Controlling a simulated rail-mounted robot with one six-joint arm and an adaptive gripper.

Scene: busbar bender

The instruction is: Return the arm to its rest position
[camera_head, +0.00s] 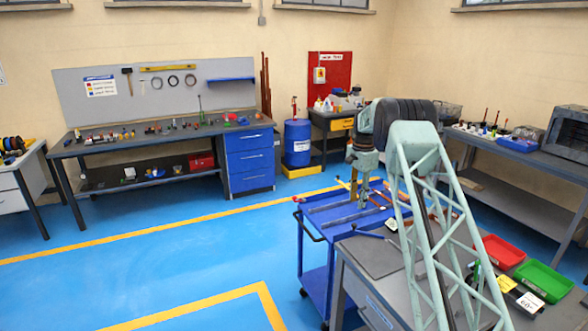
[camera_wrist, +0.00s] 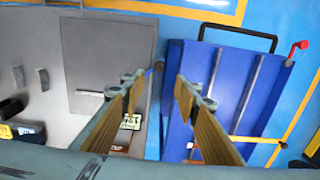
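My gripper (camera_wrist: 162,88) is open, with its two tan-padded fingers apart and nothing between them in the wrist view. In the head view my gripper (camera_head: 361,198) hangs down from my pale green arm, over the blue cart (camera_head: 313,245); its fingers are small there. The wrist view shows the cart (camera_wrist: 225,85) under the right finger and the grey bench (camera_wrist: 85,65) under the left finger. The arm stands raised and bent over at the top, and its lattice link hides part of the bench.
Red (camera_head: 503,251) and green (camera_head: 543,281) trays lie on the near grey bench. A red-handled tool (camera_wrist: 298,47) shows at the cart's edge. A blue barrel (camera_head: 298,143) and a long tool bench (camera_head: 160,137) stand farther back. The blue floor at left is open.

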